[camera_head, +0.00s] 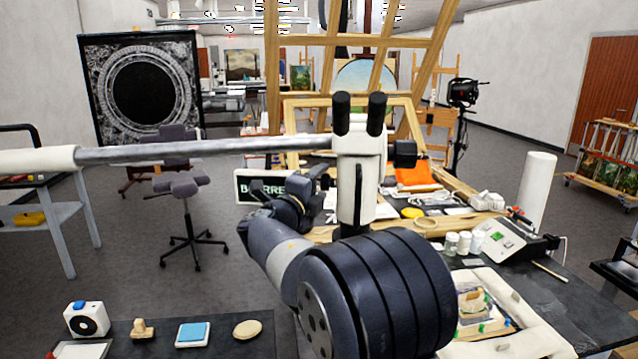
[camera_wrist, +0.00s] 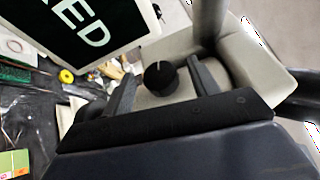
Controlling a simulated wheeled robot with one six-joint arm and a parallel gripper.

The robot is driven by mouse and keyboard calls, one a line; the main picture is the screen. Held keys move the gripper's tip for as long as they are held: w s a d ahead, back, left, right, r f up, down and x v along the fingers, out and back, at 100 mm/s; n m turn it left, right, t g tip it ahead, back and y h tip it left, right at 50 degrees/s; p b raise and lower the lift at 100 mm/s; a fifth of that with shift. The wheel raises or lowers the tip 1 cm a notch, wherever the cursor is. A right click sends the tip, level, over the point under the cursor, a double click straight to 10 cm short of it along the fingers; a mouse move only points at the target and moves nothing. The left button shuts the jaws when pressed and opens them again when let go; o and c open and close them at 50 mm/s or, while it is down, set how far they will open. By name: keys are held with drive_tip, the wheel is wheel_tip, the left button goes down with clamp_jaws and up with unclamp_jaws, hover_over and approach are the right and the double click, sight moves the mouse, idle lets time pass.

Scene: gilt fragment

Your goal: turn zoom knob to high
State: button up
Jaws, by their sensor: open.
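A white microscope (camera_head: 360,160) with two black eyepieces stands at the centre of the head view, on a long horizontal metal boom. A black knob (camera_head: 404,153) sticks out of the right side of its head. In the wrist view a round black knob (camera_wrist: 160,78) with a light index mark sits on the pale microscope body (camera_wrist: 250,70). My gripper (camera_wrist: 162,70) is open, with one dark finger on each side of this knob and gaps showing between. In the head view my arm hides part of the scene near the gripper, and the finger positions are unclear there.
A dark sign with white letters (camera_head: 262,187) stands left of the microscope; it also shows in the wrist view (camera_wrist: 75,30). The bench right of my arm holds white jars (camera_head: 464,243), a white cylinder (camera_head: 538,192) and a framed piece (camera_head: 480,308).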

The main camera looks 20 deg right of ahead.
drive_tip(key=shift+c, duration=0.3)
drive_tip(key=c, duration=0.9)
drive_tip(key=shift+f, duration=0.1)
drive_tip(key=shift+f+b, duration=0.1)
drive_tip(key=shift+b, duration=0.25)
drive_tip(key=shift+w+d+f+m+t+h+b, duration=0.2)
drive_tip(key=shift+m+h+b, duration=0.85)
drive_tip(key=shift+b, duration=1)
drive_tip(key=shift+s+a+f+m+t+h+b, duration=0.2)
drive_tip(key=shift+m+h+b, duration=0.4)
drive_tip(key=shift+h+b, duration=1.15)
drive_tip(key=shift+w+d+f+m+t+h+b, duration=0.2)
drive_tip(key=shift+m+h+b, duration=0.7)
drive_tip(key=shift+b, duration=1.45)
drive_tip(key=shift+a+r, duration=0.1)
drive_tip(key=shift+r, duration=0.15)
